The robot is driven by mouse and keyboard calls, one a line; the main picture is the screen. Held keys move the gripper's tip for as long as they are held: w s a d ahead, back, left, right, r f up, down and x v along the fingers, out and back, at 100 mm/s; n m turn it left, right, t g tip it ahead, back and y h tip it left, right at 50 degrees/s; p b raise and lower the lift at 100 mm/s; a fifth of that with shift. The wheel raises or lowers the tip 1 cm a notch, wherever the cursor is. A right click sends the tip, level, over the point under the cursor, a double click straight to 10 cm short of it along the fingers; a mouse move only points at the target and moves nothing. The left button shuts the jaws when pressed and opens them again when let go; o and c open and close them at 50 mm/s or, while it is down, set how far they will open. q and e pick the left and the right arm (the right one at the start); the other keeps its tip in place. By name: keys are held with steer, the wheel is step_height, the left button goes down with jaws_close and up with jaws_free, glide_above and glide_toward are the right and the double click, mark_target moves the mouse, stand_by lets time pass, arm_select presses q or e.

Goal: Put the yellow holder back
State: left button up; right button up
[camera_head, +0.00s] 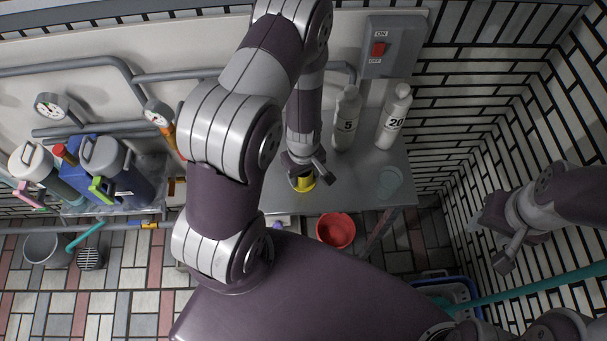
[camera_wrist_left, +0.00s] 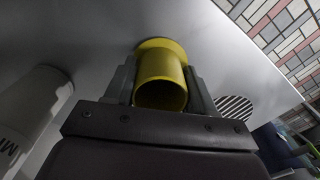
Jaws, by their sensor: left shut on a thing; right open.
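The yellow holder (camera_wrist_left: 163,78) is a short hollow tube with a wide flange. In the left wrist view it sits between the two fingers of my left gripper (camera_wrist_left: 165,88), which is shut on it. In the head view my left gripper (camera_head: 308,172) is above the grey metal table (camera_head: 345,190), with the yellow holder (camera_head: 303,183) low beneath it, at or very near the table top; I cannot tell if it touches. The gripper hides part of the holder. My right gripper (camera_head: 493,240) is open and empty at the far right, away from the table.
Bottles marked 5 (camera_head: 346,120) and 20 (camera_head: 394,117) stand behind my left gripper on the table. A pale round disc (camera_head: 389,182) lies to its right. A red bucket (camera_head: 336,230) is below the front edge. A switch box (camera_head: 395,47) is on the wall.

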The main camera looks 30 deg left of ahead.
arm_select(q)
steer(key=shift+f, duration=0.2)
steer(key=o, duration=1)
steer(key=shift+r, duration=0.1)
steer(key=s+r+m+p, duration=0.1)
steer(key=r+m+p, duration=0.1)
steer(key=r, duration=0.8)
steer(key=s+d+r+m+t+p, duration=0.1)
steer(key=r+m+p, duration=0.2)
steer(key=r, duration=0.7)
steer(key=s+d+r+m+p, duration=0.1)
steer(key=s+r+m+p, duration=0.1)
steer(key=r+m, duration=0.4)
steer(key=shift+s+d+r+p, duration=0.15)
steer(key=shift+r+p, duration=0.55)
steer(key=shift+r, duration=1.4)
